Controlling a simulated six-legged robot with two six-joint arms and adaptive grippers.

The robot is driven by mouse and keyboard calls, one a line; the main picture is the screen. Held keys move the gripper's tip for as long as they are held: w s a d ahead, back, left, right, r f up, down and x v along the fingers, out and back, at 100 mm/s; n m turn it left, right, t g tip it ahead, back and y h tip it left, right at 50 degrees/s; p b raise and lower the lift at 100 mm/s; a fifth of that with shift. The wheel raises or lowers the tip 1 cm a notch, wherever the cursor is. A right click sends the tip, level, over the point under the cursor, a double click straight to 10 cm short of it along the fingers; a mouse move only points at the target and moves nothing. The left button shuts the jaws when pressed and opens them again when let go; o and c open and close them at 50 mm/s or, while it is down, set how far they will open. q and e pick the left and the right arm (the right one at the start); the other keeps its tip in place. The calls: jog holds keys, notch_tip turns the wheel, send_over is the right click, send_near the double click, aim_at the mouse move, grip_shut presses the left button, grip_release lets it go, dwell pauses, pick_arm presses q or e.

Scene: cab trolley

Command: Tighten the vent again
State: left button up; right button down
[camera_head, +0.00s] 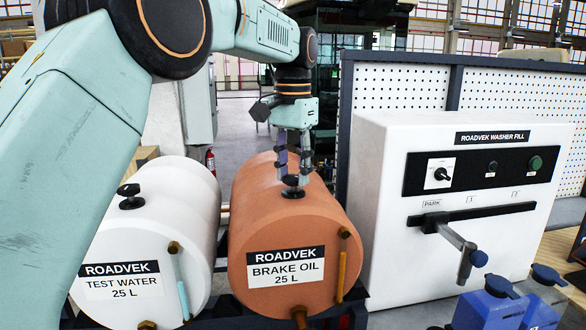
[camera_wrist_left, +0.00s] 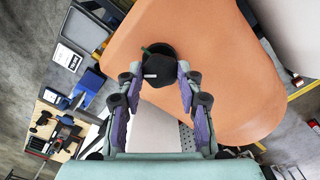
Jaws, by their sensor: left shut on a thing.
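The orange brake oil tank (camera_head: 262,222) lies on its side in a dark frame and has a black vent knob (camera_head: 292,191) on top. My left gripper (camera_head: 293,176) points down from above and is shut on this knob. In the left wrist view the black vent knob (camera_wrist_left: 158,66) sits between the two fingertips of my left gripper (camera_wrist_left: 160,74), against the orange tank (camera_wrist_left: 228,75). The white test water tank (camera_head: 150,225), on the left, has its own black vent knob (camera_head: 130,197). My right gripper is not in view.
The white washer fill cabinet (camera_head: 400,170), with a lever (camera_head: 455,240) on its front, stands right of the orange tank. Blue containers (camera_head: 490,308) stand in front of it. A pegboard panel (camera_head: 405,88) rises behind. A sight tube (camera_head: 342,265) runs down the tank's front.

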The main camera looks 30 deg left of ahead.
aim_at(293, 176)
pick_arm(q)
jog(key=m, duration=0.4)
jog(key=shift+w+r+m, duration=0.1)
jog(key=shift+r+m, duration=0.1)
jog(key=shift+m, duration=2)
jog(key=o, duration=1.2)
jog(key=shift+f, duration=0.15)
jog(key=shift+c, duration=0.2)
jog(key=shift+r, duration=3.75)
